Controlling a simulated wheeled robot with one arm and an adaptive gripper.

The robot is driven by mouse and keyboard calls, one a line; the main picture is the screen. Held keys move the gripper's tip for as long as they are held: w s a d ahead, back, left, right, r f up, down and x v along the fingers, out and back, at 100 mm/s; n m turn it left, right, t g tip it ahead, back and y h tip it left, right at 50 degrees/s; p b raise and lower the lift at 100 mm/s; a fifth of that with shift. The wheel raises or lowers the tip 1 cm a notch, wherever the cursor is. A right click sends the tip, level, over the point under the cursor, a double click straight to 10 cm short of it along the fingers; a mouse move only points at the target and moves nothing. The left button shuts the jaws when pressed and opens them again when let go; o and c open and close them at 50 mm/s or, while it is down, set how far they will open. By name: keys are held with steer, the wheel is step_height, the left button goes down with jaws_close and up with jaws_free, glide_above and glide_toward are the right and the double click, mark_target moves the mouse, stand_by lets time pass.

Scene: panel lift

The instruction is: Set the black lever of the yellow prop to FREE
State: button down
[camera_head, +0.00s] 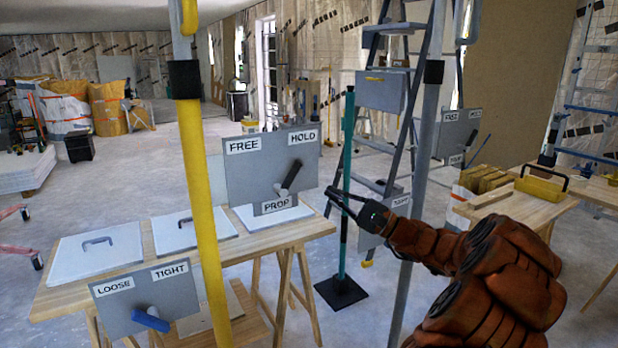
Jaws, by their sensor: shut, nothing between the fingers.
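The yellow prop (203,200) stands upright at left of centre, with a black collar near its top. A grey plate (240,180) labelled FREE at upper left, HOLD at upper right and PROP at the bottom stands to its right. The black lever (292,174) on this plate tilts up and right, towards the HOLD label. My gripper (331,194) is shut and empty, just right of the plate's lower right edge. It appears apart from the lever, though its depth relative to the plate is hard to tell.
A lower plate (125,300) labelled LOOSE and TIGHT carries a blue lever (150,320). White panels with handles lie on a wooden table (70,300). A green post (347,180) and grey pole (425,150) stand near my arm. A stepladder (400,130) is behind.

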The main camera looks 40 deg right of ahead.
mark_target(287, 177)
steer(key=w+a+r, duration=0.1)
steer(key=a, duration=0.1)
steer(key=w+a+r+p, duration=0.1)
steer(key=w+a+r, duration=0.1)
steer(key=shift+w+a+r, duration=0.1)
steer(key=shift+w, duration=0.05)
steer(key=shift+a+r, duration=0.45)
steer(key=shift+a, duration=0.15)
